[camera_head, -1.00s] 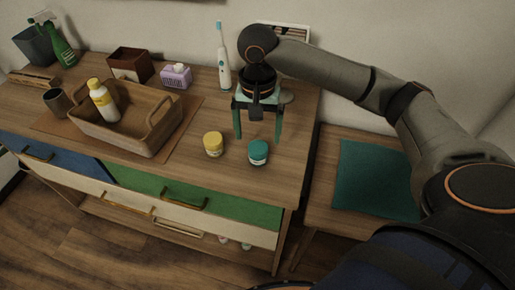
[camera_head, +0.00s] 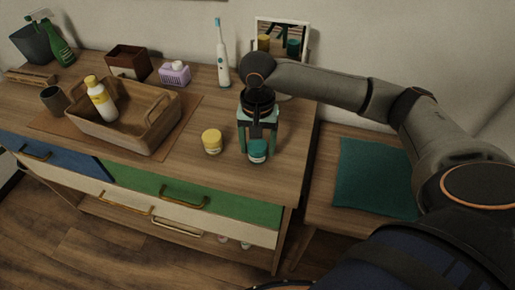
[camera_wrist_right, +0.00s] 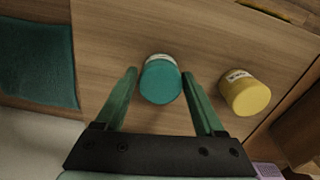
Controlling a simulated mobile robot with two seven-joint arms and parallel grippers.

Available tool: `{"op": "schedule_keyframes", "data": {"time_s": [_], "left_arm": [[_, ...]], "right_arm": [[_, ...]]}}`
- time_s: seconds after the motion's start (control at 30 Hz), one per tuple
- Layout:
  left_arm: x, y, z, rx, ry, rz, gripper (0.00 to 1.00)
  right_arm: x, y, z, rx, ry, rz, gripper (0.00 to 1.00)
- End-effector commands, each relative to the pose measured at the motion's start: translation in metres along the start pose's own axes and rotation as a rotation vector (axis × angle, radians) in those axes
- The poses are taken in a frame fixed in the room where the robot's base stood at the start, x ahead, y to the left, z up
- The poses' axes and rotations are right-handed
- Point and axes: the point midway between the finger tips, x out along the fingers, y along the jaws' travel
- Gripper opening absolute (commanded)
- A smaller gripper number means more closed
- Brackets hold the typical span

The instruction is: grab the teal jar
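The teal jar (camera_head: 258,151) stands upright on the dresser top near its front right part. In the right wrist view the jar (camera_wrist_right: 161,80) sits between the fingertips, with a gap on each side. My right gripper (camera_head: 257,152) is open around the jar, its fingers reaching down on either side; in the right wrist view the gripper (camera_wrist_right: 158,84) holds nothing. The fingers and wrist hide part of the jar in the head view. My left gripper is not in view.
A yellow jar (camera_head: 212,141) stands close to the left of the teal jar. A wooden basket (camera_head: 150,140) with a bottle (camera_head: 100,99) is further left. A toothbrush (camera_head: 222,60) and a mirror (camera_head: 282,24) stand behind. A teal cloth (camera_head: 375,178) lies on the lower surface at right.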

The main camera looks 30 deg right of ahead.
Motion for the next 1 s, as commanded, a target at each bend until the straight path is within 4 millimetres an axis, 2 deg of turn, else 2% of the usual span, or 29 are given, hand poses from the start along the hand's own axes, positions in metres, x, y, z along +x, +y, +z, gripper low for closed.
{"op": "schedule_keyframes", "data": {"time_s": [0.07,0.6,0.87,1.0], "left_arm": [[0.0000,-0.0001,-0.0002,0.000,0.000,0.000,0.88],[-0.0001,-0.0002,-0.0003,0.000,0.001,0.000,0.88],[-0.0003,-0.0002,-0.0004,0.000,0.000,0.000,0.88],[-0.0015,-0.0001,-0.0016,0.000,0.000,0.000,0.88]], "right_arm": [[-0.0002,0.0000,0.0000,0.000,0.000,0.000,0.61],[-0.0003,-0.0001,0.0001,0.000,0.000,0.000,0.00],[-0.0017,-0.0004,0.0000,0.000,0.001,-0.001,0.00],[-0.0098,-0.0009,-0.0001,-0.001,0.001,-0.003,0.00]]}}
